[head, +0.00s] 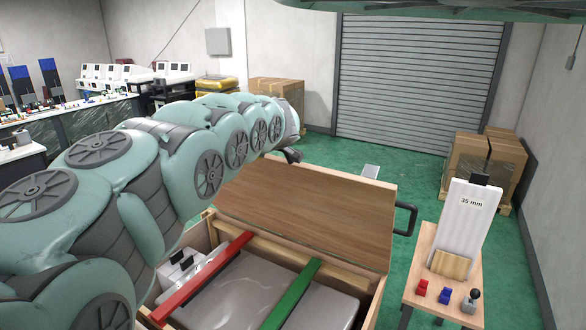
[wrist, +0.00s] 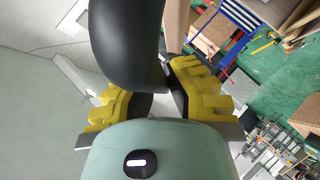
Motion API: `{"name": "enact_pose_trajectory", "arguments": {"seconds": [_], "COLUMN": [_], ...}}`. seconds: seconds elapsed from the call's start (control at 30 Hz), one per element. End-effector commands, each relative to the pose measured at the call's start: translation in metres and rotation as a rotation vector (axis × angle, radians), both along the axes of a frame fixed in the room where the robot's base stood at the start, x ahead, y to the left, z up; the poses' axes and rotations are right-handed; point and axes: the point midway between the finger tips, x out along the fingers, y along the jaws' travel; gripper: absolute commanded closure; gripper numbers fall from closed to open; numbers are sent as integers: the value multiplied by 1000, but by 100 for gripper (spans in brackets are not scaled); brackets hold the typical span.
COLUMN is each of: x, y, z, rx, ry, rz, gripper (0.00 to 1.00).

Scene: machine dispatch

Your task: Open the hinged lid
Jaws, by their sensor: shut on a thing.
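The hinged lid (head: 310,205) is a brown wooden panel on a wooden crate (head: 378,300). It is tilted up, with the front of the crate uncovered. Inside lie a grey wrapped load (head: 250,290), a red bar (head: 205,278) and a green bar (head: 291,295). My gripper (head: 292,155) is at the lid's far left edge, at the end of my arm. In the wrist view its yellow-padded fingers (wrist: 158,100) are shut on a thick black curved piece (wrist: 125,40), which looks like a handle. The exact contact is partly hidden.
A black handle (head: 405,218) juts out at the crate's right. A small table (head: 415,290) at right holds a white "35 mm" panel (head: 462,222) and small coloured parts. Cardboard boxes (head: 485,160) stand behind. Green floor is free before the shutter (head: 415,85).

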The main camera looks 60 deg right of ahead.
Motion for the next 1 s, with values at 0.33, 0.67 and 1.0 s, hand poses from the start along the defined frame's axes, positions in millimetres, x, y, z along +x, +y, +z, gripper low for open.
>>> {"name": "enact_pose_trajectory", "arguments": {"seconds": [0.33, 0.67, 1.0], "x": [6, 2, 0], "y": [1, 0, -2], "z": [8, 3, 23], "rx": [-8, -4, -4], "ry": [-12, -6, -6], "rz": [10, 2, -3], "gripper": [72, 54, 54]}}
